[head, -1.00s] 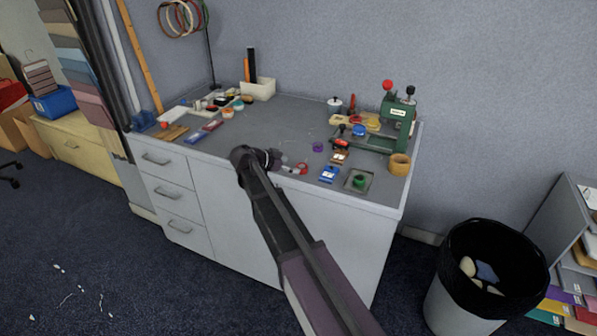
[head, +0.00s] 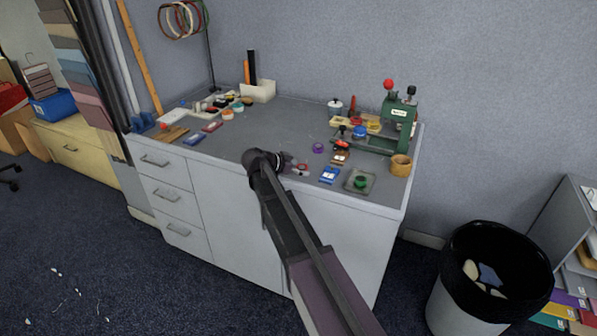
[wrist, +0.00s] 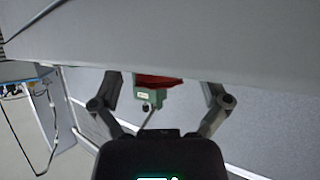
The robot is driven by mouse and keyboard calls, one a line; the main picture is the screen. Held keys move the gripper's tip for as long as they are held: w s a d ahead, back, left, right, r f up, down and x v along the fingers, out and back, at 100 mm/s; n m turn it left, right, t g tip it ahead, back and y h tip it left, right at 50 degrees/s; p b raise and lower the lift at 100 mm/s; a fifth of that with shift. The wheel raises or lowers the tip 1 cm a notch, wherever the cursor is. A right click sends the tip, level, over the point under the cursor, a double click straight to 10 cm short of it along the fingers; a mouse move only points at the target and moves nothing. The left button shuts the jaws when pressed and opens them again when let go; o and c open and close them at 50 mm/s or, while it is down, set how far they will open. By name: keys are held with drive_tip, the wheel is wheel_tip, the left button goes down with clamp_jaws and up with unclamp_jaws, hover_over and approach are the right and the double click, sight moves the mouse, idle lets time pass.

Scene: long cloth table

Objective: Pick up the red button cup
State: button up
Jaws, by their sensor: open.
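A small red cup (head: 303,166) sits near the front edge of the worktop in the head view, partly hidden by my gripper (head: 287,165). My gripper is just left of it, low over the table. In the wrist view my gripper (wrist: 164,88) has its two fingers spread wide, with a red shape (wrist: 160,80) between them, apart from both. I cannot tell any contact.
A blue box (head: 329,174) and a green button on a plate (head: 360,181) lie to the right. A purple ring (head: 318,148) is behind. A green press (head: 398,115) stands at the back right. Several small cups and trays fill the left; the middle worktop is mostly clear.

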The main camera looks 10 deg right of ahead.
sight(300, 168)
drive_tip(key=c, duration=1.1)
drive_tip(key=shift+r, duration=0.25)
drive_tip(key=shift+c, duration=0.2)
wheel_tip(300, 168, up, 4)
drive_tip(key=p, duration=0.4)
drive_tip(key=shift+f, duration=0.2)
drive_tip(key=s+d+r+p, duration=0.1)
drive_tip(key=s+d, duration=0.1)
drive_tip(key=s, duration=1.4)
drive_tip(key=shift+a, duration=0.1)
